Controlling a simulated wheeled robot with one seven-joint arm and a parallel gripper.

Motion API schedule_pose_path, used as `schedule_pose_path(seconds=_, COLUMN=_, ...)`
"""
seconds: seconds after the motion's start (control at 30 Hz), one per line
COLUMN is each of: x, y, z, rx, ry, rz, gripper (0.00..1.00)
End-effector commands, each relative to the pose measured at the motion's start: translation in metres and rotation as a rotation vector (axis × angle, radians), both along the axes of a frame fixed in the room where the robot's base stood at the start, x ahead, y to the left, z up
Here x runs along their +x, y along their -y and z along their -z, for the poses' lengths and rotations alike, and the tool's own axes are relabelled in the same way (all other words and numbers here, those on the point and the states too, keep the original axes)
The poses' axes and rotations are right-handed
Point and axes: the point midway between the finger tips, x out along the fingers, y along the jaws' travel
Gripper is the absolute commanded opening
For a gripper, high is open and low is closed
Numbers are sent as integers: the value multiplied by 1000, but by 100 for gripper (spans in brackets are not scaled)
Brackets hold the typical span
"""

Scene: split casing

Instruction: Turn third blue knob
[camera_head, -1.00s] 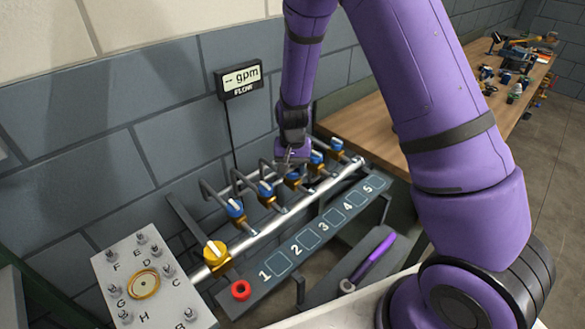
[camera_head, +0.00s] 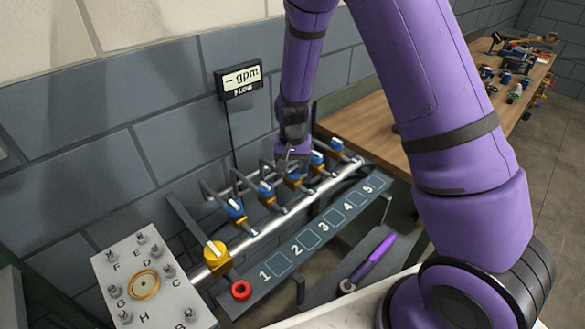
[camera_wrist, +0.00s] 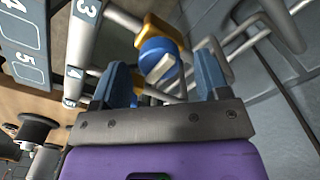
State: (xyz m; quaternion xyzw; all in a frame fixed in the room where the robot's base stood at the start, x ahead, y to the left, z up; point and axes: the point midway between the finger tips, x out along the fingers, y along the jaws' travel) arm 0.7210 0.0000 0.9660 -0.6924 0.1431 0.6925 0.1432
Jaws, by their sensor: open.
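The third blue knob (camera_head: 293,173) sits on the slanted silver pipe (camera_head: 325,184), behind the panel square marked 3. My gripper (camera_head: 290,153) is just above and behind it and partly covers it. In the wrist view, a blue knob (camera_wrist: 152,47) with a white handle and a yellow-orange valve body (camera_wrist: 160,27) shows ahead, between the two blue-grey fingers of my open gripper (camera_wrist: 163,58). The fingers stand apart on either side of it; contact cannot be made out.
Other blue knobs flank it: the first (camera_head: 235,208), second (camera_head: 265,189), fourth (camera_head: 317,157) and fifth (camera_head: 337,144). Bent grey pipes (camera_head: 212,192) rise behind. A flow display (camera_head: 240,79) hangs on the wall.

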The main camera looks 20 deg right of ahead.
Motion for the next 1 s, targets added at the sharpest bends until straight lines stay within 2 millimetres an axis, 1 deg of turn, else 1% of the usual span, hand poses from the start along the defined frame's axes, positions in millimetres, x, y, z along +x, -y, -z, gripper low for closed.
schedule_pose_path(seconds=0.3, x=1, y=-1, z=-58, rx=2, ry=4, rz=-1, gripper=69)
schedule_pose_path(seconds=0.4, x=0, y=0, z=-74, rx=1, ry=4, rz=1, gripper=69)
schedule_pose_path(seconds=0.5, x=0, y=0, z=-86, rx=1, ry=2, rz=0, gripper=69)
schedule_pose_path(seconds=0.7, x=0, y=0, z=-96, rx=0, ry=0, rz=0, gripper=69)
schedule_pose_path(seconds=1.0, x=0, y=0, z=-97, rx=0, ry=0, rz=1, gripper=69)
